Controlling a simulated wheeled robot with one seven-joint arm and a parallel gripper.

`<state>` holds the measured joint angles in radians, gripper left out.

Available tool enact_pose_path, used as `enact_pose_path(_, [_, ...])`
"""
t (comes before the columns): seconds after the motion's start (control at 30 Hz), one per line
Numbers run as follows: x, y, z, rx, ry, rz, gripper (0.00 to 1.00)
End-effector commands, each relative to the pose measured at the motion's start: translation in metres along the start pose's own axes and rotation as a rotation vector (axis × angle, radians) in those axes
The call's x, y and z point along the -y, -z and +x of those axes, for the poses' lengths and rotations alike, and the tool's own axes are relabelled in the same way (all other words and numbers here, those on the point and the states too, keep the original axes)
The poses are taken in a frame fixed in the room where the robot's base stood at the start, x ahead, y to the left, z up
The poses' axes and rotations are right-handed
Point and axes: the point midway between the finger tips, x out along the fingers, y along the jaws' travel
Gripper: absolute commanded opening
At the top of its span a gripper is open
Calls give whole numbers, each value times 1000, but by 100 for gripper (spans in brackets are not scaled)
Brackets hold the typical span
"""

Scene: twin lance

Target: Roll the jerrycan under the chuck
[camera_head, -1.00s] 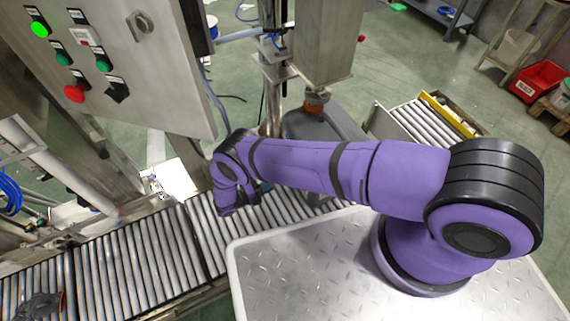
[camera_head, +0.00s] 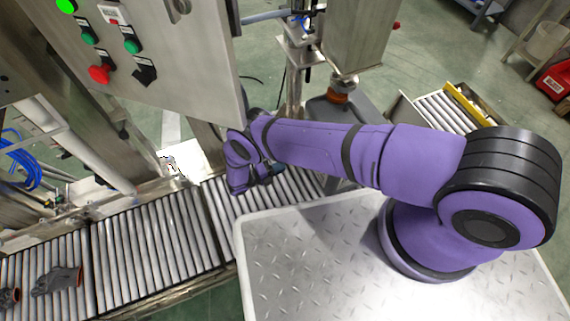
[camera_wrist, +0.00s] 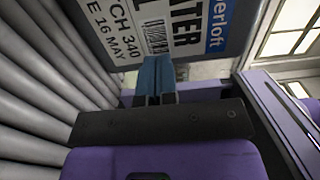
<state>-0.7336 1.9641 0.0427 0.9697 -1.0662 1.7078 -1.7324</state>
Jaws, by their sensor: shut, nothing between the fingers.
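The grey jerrycan (camera_head: 318,112) stands on the roller conveyor beyond my arm in the head view, its lower part hidden by the arm. The orange-brown chuck (camera_head: 338,97) hangs below a steel housing, over the jerrycan in the picture; I cannot tell whether it lines up with the mouth. The jerrycan's printed label (camera_wrist: 185,30) fills the top of the wrist view. My gripper (camera_wrist: 155,68) is shut and empty, its blue fingertips at the label's lower edge; contact is unclear. In the head view my gripper (camera_head: 265,175) is low over the rollers.
The roller conveyor (camera_head: 150,245) runs from lower left towards the jerrycan. Dark gloves (camera_head: 57,281) lie on its left end. A control panel (camera_head: 165,60) hangs at upper left. Another roller section with a yellow edge (camera_head: 468,105) is beyond the jerrycan.

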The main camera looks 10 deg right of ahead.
Motion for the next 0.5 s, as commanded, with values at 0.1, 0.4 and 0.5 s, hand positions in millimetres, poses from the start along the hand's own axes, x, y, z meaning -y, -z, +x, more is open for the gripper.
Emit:
enact_pose_path(0.1, [0,0,7,-1,0,1,0])
enact_pose_path(0.4, [0,0,22,-2,0,-1,0])
enact_pose_path(0.5, [0,0,28,-1,0,-1,0])
